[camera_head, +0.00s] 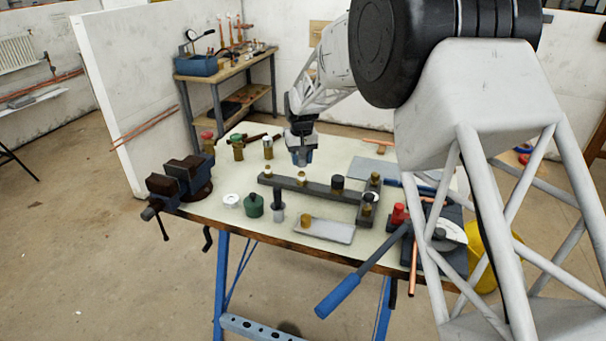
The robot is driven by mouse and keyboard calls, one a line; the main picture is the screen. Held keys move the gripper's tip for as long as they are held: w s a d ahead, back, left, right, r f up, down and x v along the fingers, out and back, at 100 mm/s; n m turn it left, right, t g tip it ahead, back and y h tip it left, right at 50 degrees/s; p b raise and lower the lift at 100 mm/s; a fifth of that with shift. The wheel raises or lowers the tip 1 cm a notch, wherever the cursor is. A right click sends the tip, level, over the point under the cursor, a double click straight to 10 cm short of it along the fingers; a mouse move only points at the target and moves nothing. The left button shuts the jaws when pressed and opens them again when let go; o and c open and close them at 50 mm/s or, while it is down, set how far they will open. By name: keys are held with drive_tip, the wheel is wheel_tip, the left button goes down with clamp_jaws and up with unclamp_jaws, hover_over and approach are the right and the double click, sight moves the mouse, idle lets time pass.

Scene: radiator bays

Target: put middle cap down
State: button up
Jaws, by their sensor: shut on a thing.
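My gripper (302,157) points down above the dark bar (318,191), towards its left half. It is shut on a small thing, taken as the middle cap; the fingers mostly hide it. The bar carries a row of posts. The middle post (301,178) has a pale, bare-looking top below my gripper, with a gap between. The left post (267,171) also looks bare and brass-pale. The right post (337,184) wears a black cap. A grey tray (338,234) lies in front of the bar, with a small brass piece (306,220) at its left end.
A vise (182,180) sits on the left corner. A blue-handled lever (340,292) juts over the front edge. Several brass fittings stand behind.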

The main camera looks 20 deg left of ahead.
drive_tip(key=shift+d, duration=0.1)
drive_tip(key=w+d+r+m, duration=0.2)
drive_tip(key=d+r, duration=0.1)
drive_tip(key=d, duration=1.3)
drive_tip(key=w+d+r+m, duration=0.2)
drive_tip(key=w+d+r, duration=0.1)
drive_tip(key=d, duration=1.3)
drive_tip(key=w+d+r+m, duration=0.2)
drive_tip(key=d+r, duration=0.1)
drive_tip(key=d, duration=1.4)
drive_tip(key=shift+w+r+m, duration=0.15)
drive_tip(key=shift+w+m, duration=0.15)
drive_tip(key=shift+w, duration=0.1)
drive_tip(key=shift+a, duration=0.1)
drive_tip(key=s+a+f, duration=0.4)
drive_tip(key=s+a, duration=0.5)
drive_tip(key=s, duration=0.3)
drive_tip(key=s+a+f+n, duration=0.1)
drive_tip(key=s+a+f, duration=0.4)
drive_tip(key=s+a, duration=0.5)
drive_tip(key=s+a+f+n, duration=0.1)
drive_tip(key=s+a+f, duration=0.4)
drive_tip(key=s+a, duration=0.4)
drive_tip(key=s, duration=0.7)
drive_tip(key=shift+a, duration=0.4)
drive_tip(key=shift+w, duration=0.1)
